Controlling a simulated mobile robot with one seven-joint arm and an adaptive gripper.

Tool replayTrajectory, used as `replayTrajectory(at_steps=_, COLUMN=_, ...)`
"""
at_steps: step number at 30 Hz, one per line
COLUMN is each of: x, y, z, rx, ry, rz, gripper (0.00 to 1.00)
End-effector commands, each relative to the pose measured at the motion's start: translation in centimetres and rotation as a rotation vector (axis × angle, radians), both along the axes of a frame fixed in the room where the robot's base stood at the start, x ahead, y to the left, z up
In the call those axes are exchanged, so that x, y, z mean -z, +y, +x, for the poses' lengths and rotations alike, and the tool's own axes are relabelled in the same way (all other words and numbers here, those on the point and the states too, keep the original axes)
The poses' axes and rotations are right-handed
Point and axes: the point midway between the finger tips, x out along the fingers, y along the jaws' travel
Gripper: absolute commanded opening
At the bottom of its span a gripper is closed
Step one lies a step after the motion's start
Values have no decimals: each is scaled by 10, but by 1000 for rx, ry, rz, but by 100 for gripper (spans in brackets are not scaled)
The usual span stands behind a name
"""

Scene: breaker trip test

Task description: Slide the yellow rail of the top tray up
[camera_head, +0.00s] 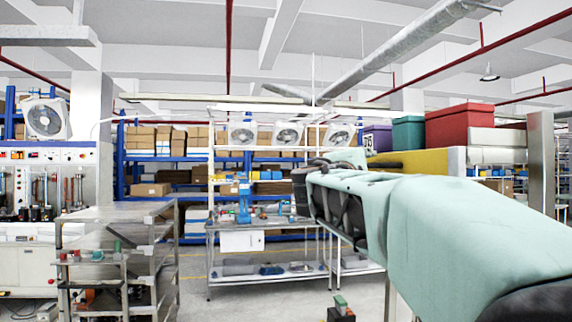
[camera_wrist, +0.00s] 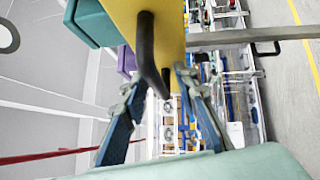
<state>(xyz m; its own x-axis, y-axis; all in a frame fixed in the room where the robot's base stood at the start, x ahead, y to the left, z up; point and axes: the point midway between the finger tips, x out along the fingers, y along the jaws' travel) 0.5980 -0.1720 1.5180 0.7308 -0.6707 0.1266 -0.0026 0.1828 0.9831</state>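The yellow rail (camera_head: 428,162) shows in the head view at the right, as a flat panel above my arm and below the coloured boxes. In the wrist view the yellow rail (camera_wrist: 172,22) fills the top middle, with a black bar handle (camera_wrist: 147,50) on its face. My gripper (camera_wrist: 160,78) is open, one finger on each side of the handle's lower end in the picture. I cannot tell whether the fingers touch it. In the head view my gripper (camera_head: 305,190) is seen from behind, its fingertips mostly hidden.
Purple, green (camera_head: 408,132) and red (camera_head: 459,126) boxes sit above the rail. A grey post (camera_head: 541,163) stands at the right. A metal cart (camera_head: 150,215) stands at the left and a workbench (camera_head: 270,272) in the middle background. Some floor between them is clear.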

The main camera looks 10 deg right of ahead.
Motion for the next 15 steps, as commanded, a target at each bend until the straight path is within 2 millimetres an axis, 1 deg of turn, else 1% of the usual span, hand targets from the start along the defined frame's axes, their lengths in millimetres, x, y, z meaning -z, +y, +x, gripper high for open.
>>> replayTrajectory(at_steps=8, x=0, y=0, z=0, rx=0, ry=-1, rz=1, gripper=27)
replayTrajectory(at_steps=11, x=0, y=0, z=0, rx=0, ry=-1, rz=1, gripper=18)
replayTrajectory(at_steps=15, x=0, y=0, z=0, rx=0, ry=-1, rz=1, gripper=3)
